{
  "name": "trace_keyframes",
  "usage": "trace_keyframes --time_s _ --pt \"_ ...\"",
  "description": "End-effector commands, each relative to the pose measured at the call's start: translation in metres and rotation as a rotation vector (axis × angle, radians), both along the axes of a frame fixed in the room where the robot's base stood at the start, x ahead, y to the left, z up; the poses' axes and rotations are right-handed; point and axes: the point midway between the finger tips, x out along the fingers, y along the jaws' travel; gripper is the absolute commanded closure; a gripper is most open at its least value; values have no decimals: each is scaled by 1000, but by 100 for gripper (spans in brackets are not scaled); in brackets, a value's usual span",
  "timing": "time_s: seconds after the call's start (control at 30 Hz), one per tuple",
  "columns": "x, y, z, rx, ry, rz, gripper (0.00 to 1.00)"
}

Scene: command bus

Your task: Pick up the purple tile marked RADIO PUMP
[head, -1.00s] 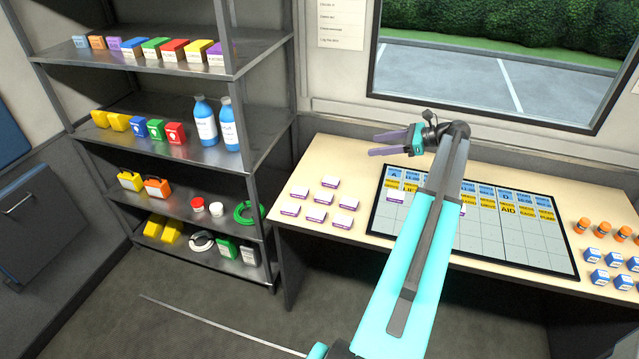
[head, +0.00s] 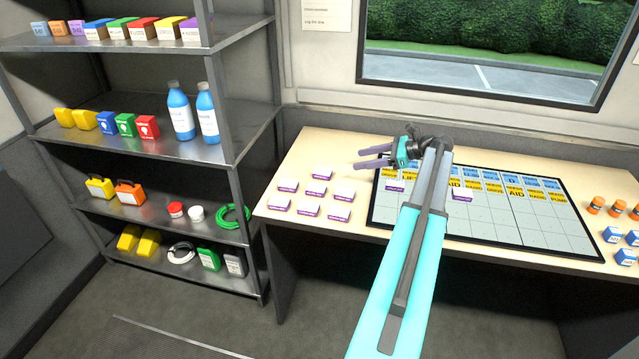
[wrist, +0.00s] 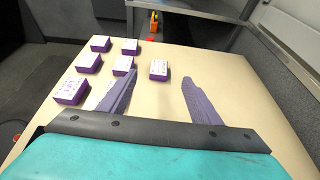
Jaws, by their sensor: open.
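Several white-topped purple tiles sit in loose rows on the left of the table; one is the front middle tile (head: 308,208). Their lettering is too small to read, so I cannot tell which says RADIO PUMP. Two more such tiles are on the gridded board, one at its left (head: 396,186) and one near its middle (head: 462,194). My gripper (head: 358,159) is open and empty, above the table to the right of the tile group. In the wrist view, a tile (wrist: 159,70) shows beyond and between the fingers, apart from them. The left finger partly covers that view near other tiles.
The dark-edged board (head: 480,235) has blue and yellow labelled cells at its back. Orange jars (head: 596,205) and blue boxes (head: 611,234) stand at the right. A loaded metal shelf (head: 240,120) stands left of the table (head: 300,150). The table behind the tiles is clear.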

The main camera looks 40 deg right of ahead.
Motion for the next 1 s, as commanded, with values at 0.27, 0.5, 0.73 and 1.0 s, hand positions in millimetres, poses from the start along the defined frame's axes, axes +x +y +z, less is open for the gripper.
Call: trace_keyframes --time_s 0.27,0.5,0.73,1.0 --pt "5 5 -25 0 0 8 42" --pt "7 7 -25 0 0 12 42" --pt "10 10 -26 0 0 14 42" --pt "31 22 -35 1 1 16 42"
